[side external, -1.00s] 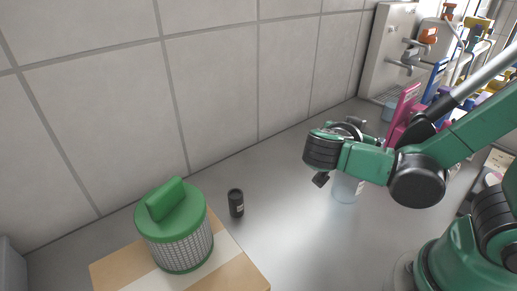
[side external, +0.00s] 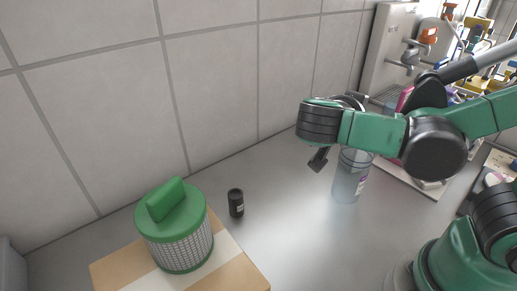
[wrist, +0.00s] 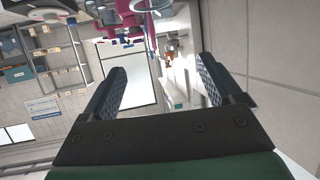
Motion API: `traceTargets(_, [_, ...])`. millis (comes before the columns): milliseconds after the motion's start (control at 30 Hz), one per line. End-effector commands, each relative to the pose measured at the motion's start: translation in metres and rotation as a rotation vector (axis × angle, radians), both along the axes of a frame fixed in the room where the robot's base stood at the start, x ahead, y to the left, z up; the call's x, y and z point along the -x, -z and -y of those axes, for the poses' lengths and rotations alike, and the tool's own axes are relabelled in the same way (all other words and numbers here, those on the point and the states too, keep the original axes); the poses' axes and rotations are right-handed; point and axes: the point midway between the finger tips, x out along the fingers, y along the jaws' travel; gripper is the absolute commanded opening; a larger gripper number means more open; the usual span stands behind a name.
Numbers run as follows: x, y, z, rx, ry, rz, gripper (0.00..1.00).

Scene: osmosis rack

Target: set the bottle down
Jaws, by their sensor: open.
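A clear bottle (side external: 348,182) with a small label stands upright on the grey counter in the side view. Its top is partly hidden behind my green arm. My gripper (side external: 319,160) is just left of and above the bottle in the picture, with one dark finger showing. The wrist view shows my gripper (wrist: 163,72) with its two fingers wide apart and nothing between them. The bottle does not show in the wrist view.
A small black canister (side external: 236,203) stands on the counter. A tiled wall (side external: 215,90) runs along the back. The counter between canister and bottle is clear.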

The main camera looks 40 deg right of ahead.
Motion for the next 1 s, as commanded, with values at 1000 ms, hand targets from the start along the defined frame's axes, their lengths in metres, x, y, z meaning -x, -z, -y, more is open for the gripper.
traceTargets(1000, [0.053, 0.004, 0.03, -1.215, 0.65, -0.033, 0.86])
